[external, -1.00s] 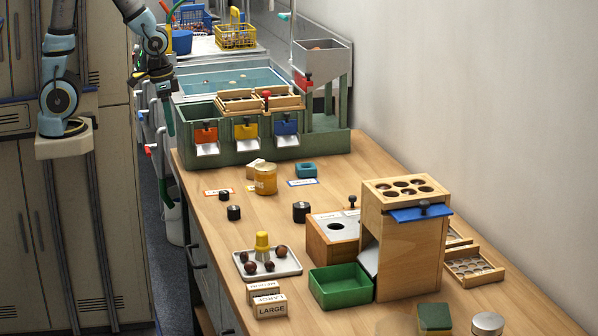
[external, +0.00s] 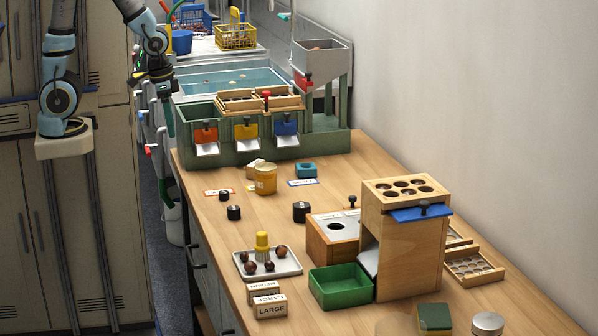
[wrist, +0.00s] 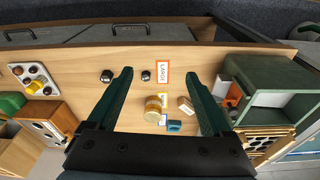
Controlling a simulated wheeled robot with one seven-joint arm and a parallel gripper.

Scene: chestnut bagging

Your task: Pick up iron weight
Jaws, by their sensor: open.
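Three small dark cylinders stand on the wooden bench: a small one (external: 223,195), another small one (external: 233,212), and a larger one (external: 301,211) nearer the wooden boxes. I cannot tell which is the iron weight. Two show in the wrist view, one left (wrist: 107,76) and one (wrist: 146,76) between my fingers in the picture. The third is not visible there. My gripper (wrist: 160,76) is open and empty, its green fingers wide apart, above the bench. In the external view my gripper (external: 165,105) hangs at the bench's far left end, beside the green sorter.
A yellow-orange jar (external: 265,180) and a teal block (external: 306,170) stand behind the cylinders. The green sorter (external: 250,150) stands at the far end. A chestnut tray (external: 288,268), green bin (external: 340,290) and wooden tower (external: 420,255) stand nearer.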

